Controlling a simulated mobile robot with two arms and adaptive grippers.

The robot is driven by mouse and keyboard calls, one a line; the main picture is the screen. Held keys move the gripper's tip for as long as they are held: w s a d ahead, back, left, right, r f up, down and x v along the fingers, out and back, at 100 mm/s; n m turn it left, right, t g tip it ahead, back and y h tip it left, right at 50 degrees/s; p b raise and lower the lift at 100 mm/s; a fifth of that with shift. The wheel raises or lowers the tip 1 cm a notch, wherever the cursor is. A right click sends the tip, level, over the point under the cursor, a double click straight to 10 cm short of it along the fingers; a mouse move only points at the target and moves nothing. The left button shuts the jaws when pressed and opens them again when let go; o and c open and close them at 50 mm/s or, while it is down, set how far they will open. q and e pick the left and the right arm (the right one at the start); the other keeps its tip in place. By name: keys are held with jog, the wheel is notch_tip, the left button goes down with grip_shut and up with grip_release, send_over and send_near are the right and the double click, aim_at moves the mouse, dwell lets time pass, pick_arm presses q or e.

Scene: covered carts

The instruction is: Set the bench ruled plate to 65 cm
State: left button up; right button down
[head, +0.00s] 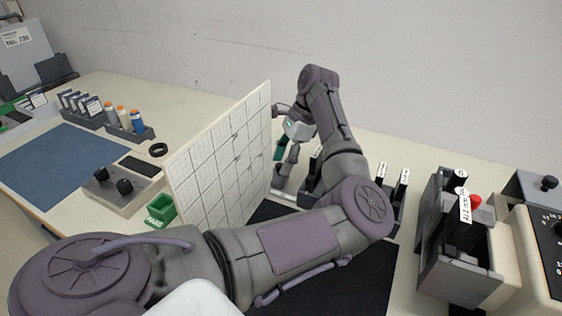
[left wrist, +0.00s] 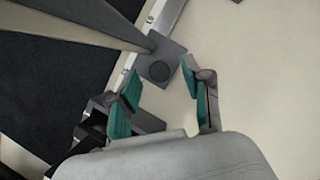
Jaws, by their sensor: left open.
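The ruled plate (head: 225,160), a white upright panel with a grid of lines, stands on the bench at the middle of the head view. My left gripper (head: 284,155) is just right of the plate's far edge, pointing down; my arm hides part of the area below. In the left wrist view my left gripper (left wrist: 159,88) is open and empty, its teal pads apart. A grey block with a round boss (left wrist: 159,71) lies beyond the fingertips, beside a pale strip with marks (left wrist: 149,28). Contact cannot be told. My right gripper is not in view.
A dark mat (head: 345,275) lies under my arm. A green tray (head: 161,209) and a box with black knobs (head: 122,190) stand left of the plate. A grey holder (head: 455,265) is at the right. Dark holders (head: 392,205) stand behind my arm.

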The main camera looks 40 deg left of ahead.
pick_arm(q)
jog(key=shift+x, duration=0.85)
grip_shut()
jog(key=shift+a, duration=0.1)
